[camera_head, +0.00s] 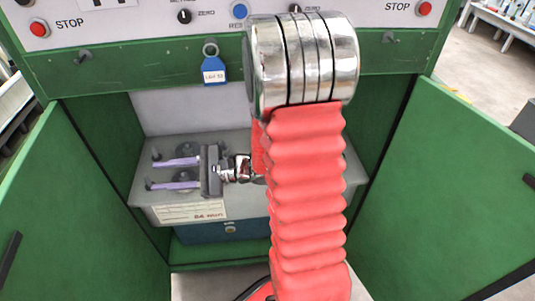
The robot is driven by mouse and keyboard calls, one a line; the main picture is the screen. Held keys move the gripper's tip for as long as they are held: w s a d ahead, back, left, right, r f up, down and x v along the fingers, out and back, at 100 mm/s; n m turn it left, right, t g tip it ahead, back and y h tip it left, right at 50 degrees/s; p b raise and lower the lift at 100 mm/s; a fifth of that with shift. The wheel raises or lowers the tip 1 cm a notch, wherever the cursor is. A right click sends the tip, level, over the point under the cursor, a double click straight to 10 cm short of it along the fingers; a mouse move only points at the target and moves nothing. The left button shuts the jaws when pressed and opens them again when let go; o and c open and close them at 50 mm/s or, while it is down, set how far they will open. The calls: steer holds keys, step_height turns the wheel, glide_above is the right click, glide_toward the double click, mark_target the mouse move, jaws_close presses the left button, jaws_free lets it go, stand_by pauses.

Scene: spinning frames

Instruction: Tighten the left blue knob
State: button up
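My gripper (151,173) is over the grey top of a box (155,206) inside the green cabinet, with its two pale purple fingers pointing left. The fingers are apart, with nothing visible between them. Dark round fittings show on the box top near the fingers; I cannot tell their colour well. No clearly blue knob shows on the box. My red arm hides the right part of the box.
Green doors stand open at left (70,200) and right (450,190). A blue padlock tag (214,75) hangs from the green crossbar. Red STOP buttons (39,28) sit on the panel. A blue lower front (215,237) shows under the box.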

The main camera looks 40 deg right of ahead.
steer(key=s+a+r+n+g+h, duration=0.1)
steer(key=s+a+n+g+h, duration=0.1)
steer(key=s+a+n+g, duration=0.45)
steer(key=s+a+n+g+h, duration=0.25)
steer(key=s+n, duration=0.35)
steer(key=s, duration=0.3)
steer(key=s+d+r+n+t+h, duration=0.3)
steer(key=d+r+n+t+h, duration=0.1)
steer(key=d+r+n+h, duration=0.3)
steer(key=d+n+h, duration=0.1)
steer(key=d+h, duration=0.1)
steer(key=d, duration=0.1)
steer(key=shift+d+r, duration=0.2)
steer(key=shift+d, duration=0.2)
steer(key=shift+s, duration=0.2)
steer(key=shift+c, duration=0.5)
